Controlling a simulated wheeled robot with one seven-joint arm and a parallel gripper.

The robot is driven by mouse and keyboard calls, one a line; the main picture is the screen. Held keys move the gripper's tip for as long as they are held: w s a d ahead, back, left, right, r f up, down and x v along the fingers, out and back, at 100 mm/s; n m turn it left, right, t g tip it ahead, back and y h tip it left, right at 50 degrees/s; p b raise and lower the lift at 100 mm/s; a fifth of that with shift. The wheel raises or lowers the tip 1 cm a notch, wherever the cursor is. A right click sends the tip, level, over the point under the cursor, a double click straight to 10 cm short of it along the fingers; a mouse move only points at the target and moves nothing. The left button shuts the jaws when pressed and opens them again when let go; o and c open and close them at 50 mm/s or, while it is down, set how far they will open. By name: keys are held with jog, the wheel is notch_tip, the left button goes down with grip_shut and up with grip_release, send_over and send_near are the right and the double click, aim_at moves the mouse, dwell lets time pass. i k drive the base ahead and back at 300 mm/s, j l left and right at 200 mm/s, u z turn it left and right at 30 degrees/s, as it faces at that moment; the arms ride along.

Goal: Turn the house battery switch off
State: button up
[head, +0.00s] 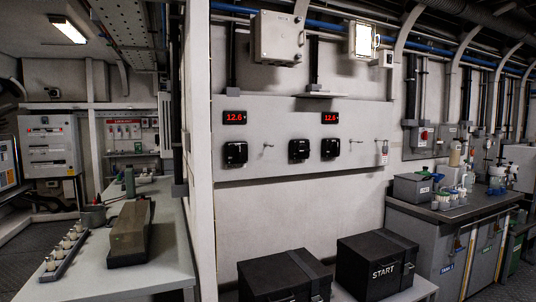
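A grey panel (280,112) on the white wall carries three black switch units: a left one (236,153), a middle one (299,150) and a right one (330,147). Their labels and knob positions are too small to read, so I cannot tell which is the house battery switch or how it is set. A left red display (235,118) and a right red display (330,118) both read 12.6. Small metal levers (267,145) sit between and beside the switches. Below stand two black battery boxes; the right box (376,262) is marked START, the left box (284,276) shows no readable label. My gripper is not in view.
A white wall edge (201,150) stands left of the panel. A bench (150,265) with a long grey-brown block (131,232) is at left. A cluttered counter (455,212) is at right. Grey boxes (279,38) hang above the panel. The wall below the panel is bare.

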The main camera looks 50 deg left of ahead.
aim_at(237, 152)
jog(key=i+l+u, duration=0.1)
jog(key=i+u, duration=0.4)
jog(key=i+l+u, duration=0.25)
jog(key=i+u, duration=0.2)
jog(key=i+l+u, duration=0.35)
jog(key=u, duration=0.15)
jog(key=i+l+u, duration=0.25)
jog(key=l+u, duration=0.25)
jog(key=i+l+u, duration=0.15)
jog(key=l+u, duration=0.3)
jog(key=l, duration=0.3)
